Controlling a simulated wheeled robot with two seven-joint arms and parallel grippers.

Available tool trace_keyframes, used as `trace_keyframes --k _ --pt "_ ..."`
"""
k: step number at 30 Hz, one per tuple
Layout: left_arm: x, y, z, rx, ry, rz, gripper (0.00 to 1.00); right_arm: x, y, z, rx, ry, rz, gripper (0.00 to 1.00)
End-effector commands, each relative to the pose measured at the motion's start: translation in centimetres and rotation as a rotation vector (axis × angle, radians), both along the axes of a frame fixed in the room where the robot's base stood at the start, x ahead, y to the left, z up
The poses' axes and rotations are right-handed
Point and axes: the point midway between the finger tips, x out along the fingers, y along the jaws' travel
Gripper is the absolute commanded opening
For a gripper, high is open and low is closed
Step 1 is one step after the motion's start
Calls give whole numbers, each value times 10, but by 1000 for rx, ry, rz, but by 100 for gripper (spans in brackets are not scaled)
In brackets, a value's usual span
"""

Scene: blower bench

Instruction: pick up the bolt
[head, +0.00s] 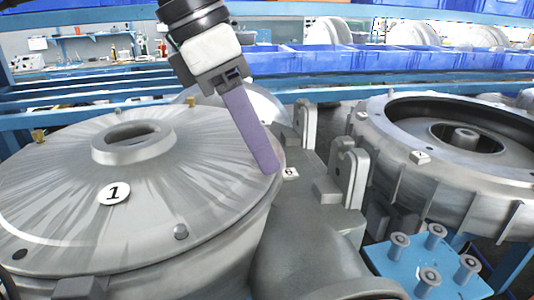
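Several grey bolts with round flanged heads stand upright on a light blue plate at the lower right of the head view; one is the bolt (400,244) at the plate's left. My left gripper (268,165) hangs down from the top centre, its purple finger slanting to the lower right. Its tip overlaps the right edge of the round cover in the picture, well away from the blue plate. The fingers line up as one bar, so I cannot tell if it is open or shut. No bolt shows at its tip. My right gripper is not in view.
A large grey blower cover (60,200) with a "1" label fills the left. A grey casing with upright brackets (355,178) and a "6" tag stands in the middle. An open round housing (390,130) rises behind the blue plate (390,268). Blue bins (330,60) line the back.

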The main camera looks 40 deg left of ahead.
Motion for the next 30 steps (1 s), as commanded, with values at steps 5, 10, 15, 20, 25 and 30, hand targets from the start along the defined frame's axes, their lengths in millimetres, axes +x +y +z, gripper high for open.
trace_keyframes --k 5,10,15,20,25,30 --pt "0 0 0 0 0 0 28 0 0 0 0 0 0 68" --pt "0 0 0 0 0 1 0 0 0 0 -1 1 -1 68" --pt "0 0 1 0 0 1 0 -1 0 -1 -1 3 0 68" --pt "0 0 2 0 -1 1 0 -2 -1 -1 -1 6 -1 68" --pt "1 1 13 2 -2 3 0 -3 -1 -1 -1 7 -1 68" --pt "1 0 42 2 -4 3 0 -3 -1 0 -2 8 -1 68"
